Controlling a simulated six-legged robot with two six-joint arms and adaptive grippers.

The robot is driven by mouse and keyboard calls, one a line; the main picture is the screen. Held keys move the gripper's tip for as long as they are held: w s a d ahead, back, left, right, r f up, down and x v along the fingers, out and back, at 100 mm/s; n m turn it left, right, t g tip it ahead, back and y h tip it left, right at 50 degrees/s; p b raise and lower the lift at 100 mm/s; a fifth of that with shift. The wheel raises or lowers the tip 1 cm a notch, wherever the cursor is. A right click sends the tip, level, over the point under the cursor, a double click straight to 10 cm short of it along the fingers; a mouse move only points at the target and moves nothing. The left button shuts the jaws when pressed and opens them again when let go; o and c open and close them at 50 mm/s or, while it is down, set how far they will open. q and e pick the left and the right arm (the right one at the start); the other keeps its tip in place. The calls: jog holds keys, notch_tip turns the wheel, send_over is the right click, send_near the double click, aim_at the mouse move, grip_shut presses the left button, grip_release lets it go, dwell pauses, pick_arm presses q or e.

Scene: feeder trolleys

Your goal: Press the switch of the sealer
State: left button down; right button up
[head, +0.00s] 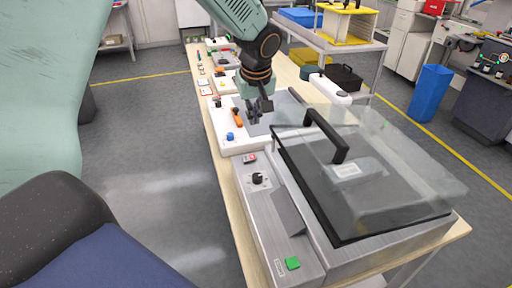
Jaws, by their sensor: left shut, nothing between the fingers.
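The sealer (262,228) is a silver machine on the near end of the bench, with a dark lid, a black handle (328,135) and a clear cover. Its front panel carries a small red switch (249,158) at the far end, a black knob (258,179) and a green button (292,263) at the near end. My left gripper (254,118) is shut and empty, pointing down beyond the sealer's far end, apart from the red switch. Whether it touches anything beneath is unclear. My right gripper is not in view.
A blue bin (430,92) stands at right. The floor left of the bench is clear.

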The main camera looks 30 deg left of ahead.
pick_arm(q)
send_near(256, 157)
jog(key=a+f, duration=0.1)
jog(key=w+a+f, duration=0.1)
jog(key=f, duration=0.1)
jog(key=w+f, duration=0.1)
jog(key=shift+a+f, duration=0.4)
jog(key=shift+d+f, duration=0.15)
jog(key=shift+f, duration=0.2)
jog(key=shift+d+f, duration=0.25)
jog(key=shift+f, duration=0.1)
jog(key=shift+w+a+f, duration=0.1)
jog(key=shift+a, duration=0.1)
jog(key=shift+w+d+f+b, duration=0.1)
jog(key=shift+d+f+b, duration=0.1)
jog(key=shift+f+b, duration=0.25)
jog(key=shift+d+r, duration=0.1)
jog(key=shift+d, duration=0.05)
